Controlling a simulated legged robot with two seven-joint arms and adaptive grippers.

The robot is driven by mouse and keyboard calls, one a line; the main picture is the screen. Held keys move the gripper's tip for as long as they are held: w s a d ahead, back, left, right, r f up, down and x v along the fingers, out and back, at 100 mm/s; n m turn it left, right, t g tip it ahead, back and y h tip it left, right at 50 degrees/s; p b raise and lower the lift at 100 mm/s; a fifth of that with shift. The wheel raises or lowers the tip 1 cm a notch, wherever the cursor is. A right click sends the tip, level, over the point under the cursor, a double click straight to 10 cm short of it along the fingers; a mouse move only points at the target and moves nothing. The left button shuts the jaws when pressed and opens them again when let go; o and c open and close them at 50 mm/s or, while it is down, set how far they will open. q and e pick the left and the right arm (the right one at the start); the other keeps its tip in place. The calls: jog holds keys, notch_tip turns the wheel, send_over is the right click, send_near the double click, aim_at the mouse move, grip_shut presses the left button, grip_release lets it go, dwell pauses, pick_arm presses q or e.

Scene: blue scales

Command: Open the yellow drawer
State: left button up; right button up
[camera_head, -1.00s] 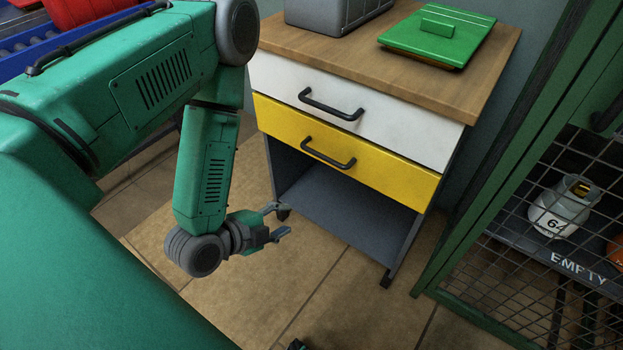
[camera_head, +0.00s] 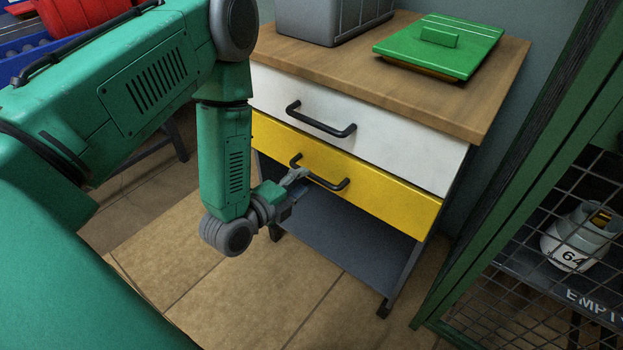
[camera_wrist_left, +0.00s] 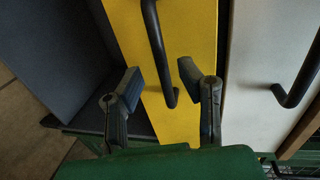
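The yellow drawer (camera_head: 376,188) is the lower drawer of a cabinet and looks closed. Its black bar handle (camera_head: 320,178) is on its front. My left gripper (camera_head: 298,184) is at the left end of this handle in the head view. In the left wrist view, its two fingers (camera_wrist_left: 160,85) are spread on either side of the lower end of the black handle (camera_wrist_left: 158,45), in front of the yellow drawer front (camera_wrist_left: 190,30). The fingers look apart from the handle. My right gripper does not show.
A white drawer (camera_head: 390,140) with its own black handle (camera_head: 320,122) sits above. The wooden top (camera_head: 400,95) bears a grey box (camera_head: 330,18) and a green-lidded container (camera_head: 440,45). An open shelf (camera_head: 350,245) is below. A green mesh cage (camera_head: 500,270) stands at the right.

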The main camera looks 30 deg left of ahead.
aim_at(311, 175)
pick_arm(q)
jog(key=shift+b+x, duration=0.45)
jog(key=shift+x, duration=1.65)
grip_shut()
